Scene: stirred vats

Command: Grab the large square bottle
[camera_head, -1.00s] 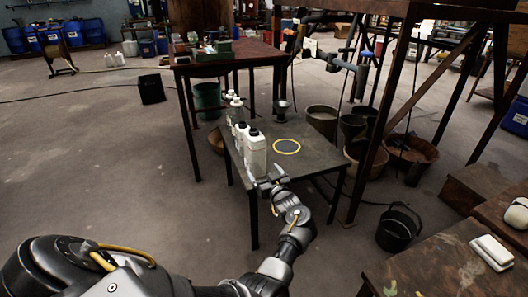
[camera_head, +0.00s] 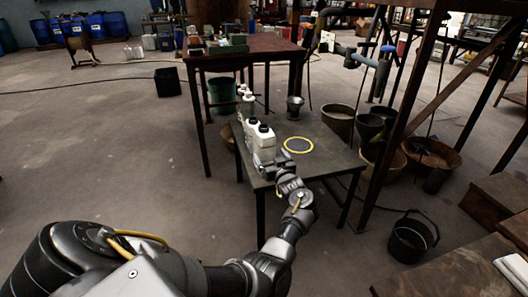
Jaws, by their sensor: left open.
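A large white square bottle with a black cap (camera_head: 264,139) stands upright at the front left of a low dark table (camera_head: 322,160). Another white bottle with a black cap (camera_head: 250,128) stands just behind it to the left, and smaller white-capped bottles (camera_head: 243,97) stand further back. My left gripper (camera_head: 268,164) is open at the near side of the front bottle and hides its lower part. I cannot tell whether the fingers are around the bottle or touching it. My right gripper is not in view.
A yellow ring (camera_head: 298,145) lies on the low table right of the bottles, with a dark cup (camera_head: 295,107) behind it. A taller red-topped table (camera_head: 245,47) stands behind. A black bucket (camera_head: 410,239) and several pots stand on the floor to the right.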

